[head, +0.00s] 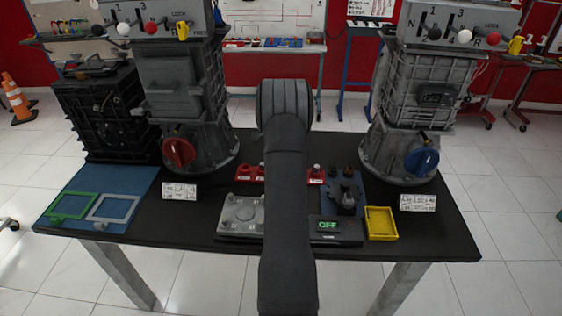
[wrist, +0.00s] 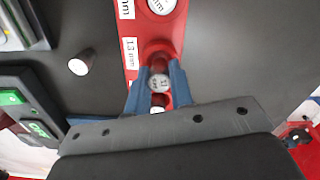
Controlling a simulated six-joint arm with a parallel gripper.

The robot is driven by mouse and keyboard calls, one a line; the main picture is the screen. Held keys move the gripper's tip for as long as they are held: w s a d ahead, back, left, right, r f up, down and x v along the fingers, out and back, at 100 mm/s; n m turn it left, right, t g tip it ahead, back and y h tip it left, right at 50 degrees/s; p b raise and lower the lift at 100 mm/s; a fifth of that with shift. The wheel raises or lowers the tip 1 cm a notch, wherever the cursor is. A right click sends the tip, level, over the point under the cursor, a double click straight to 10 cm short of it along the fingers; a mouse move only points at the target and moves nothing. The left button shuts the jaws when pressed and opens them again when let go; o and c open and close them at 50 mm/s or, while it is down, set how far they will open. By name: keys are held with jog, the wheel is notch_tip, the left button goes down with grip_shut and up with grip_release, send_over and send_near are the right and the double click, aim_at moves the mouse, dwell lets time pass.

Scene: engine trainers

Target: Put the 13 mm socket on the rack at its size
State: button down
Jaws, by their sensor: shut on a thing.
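The red socket rack (head: 249,178) stands on the black table, its middle hidden by my arm in the head view. In the wrist view the rack (wrist: 165,45) runs down from the top edge, with a "13 mm" label (wrist: 130,54) along its left side. My gripper (wrist: 159,82) has blue fingers shut on a small round socket (wrist: 159,81) with a pale marked top. The socket is over the rack beside the 13 mm label; I cannot tell whether it is seated or held just above. My gripper is hidden in the head view.
Another socket (wrist: 161,4) sits on the rack at the top of the wrist view. A dark post with a white top (wrist: 78,67) stands left of the rack. A yellow tray (head: 381,223) and a device with a green OFF display (head: 328,226) are at the table's front right.

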jog(key=shift+s+f, duration=0.15)
jog(key=shift+f, duration=0.6)
jog(key=shift+s+f, duration=0.1)
jog(key=shift+f, duration=0.6)
dwell(1.2)
jog(key=c, duration=1.2)
grip_release()
jog(key=shift+f, duration=0.1)
jog(key=shift+c, duration=0.2)
jog(key=shift+d, duration=0.1)
jog(key=shift+w+r, duration=0.1)
jog(key=shift+r, duration=0.55)
jog(key=shift+c, duration=0.8)
jog(key=shift+o, duration=0.3)
jog(key=shift+r, duration=0.3)
jog(key=o, duration=0.3)
jog(key=shift+r, duration=0.3)
jog(key=shift+o, duration=0.2)
jog(key=shift+w+r, duration=0.15)
jog(key=shift+r, duration=2.35)
